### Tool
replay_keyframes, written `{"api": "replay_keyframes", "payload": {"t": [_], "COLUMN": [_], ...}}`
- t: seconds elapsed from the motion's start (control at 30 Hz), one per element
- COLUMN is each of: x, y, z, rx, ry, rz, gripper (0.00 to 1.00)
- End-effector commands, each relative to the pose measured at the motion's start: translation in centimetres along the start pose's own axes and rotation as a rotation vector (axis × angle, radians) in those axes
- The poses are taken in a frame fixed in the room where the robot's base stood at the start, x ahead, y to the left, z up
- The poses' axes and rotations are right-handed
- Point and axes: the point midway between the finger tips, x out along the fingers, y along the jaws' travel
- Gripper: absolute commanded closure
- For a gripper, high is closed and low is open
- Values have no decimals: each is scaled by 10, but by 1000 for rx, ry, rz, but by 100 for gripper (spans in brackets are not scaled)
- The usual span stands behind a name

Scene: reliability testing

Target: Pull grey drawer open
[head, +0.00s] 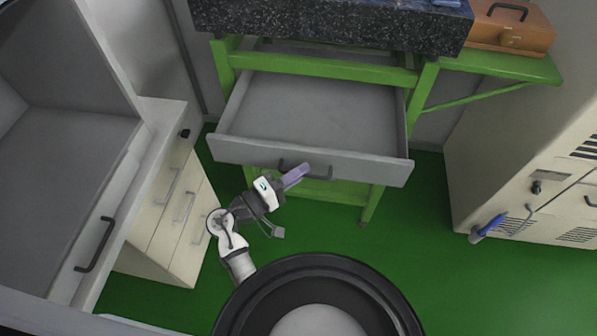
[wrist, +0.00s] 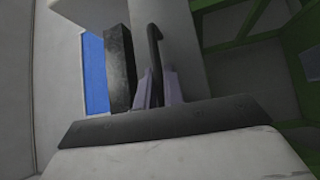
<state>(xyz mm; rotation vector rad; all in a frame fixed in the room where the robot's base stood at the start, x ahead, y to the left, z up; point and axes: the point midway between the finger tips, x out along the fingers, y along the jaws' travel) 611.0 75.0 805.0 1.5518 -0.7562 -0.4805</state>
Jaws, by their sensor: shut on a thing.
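The grey drawer (head: 237,150) hangs in a green-framed table and stands pulled well out, its empty inside in view. Its dark bar handle (head: 322,174) is on the front panel. The fingers cover part of the handle in the head view.
A dark granite top (head: 330,25) lies above the drawer. A cream cabinet (head: 165,215) stands close on the left. Green floor (head: 430,240) is free between.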

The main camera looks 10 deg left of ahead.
Motion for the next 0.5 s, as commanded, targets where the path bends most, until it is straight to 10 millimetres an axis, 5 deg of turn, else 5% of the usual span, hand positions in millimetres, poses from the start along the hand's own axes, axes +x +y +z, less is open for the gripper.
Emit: {"api": "replay_keyframes", "payload": {"t": [0.33,0.37,0.5], "x": [-1,0,0], "y": [0,0,0], "z": [-1,-1,-1], "rx": [1,1,1], "ry": [3,3,2], "rz": [0,0,0], "gripper": [100,86,68]}}
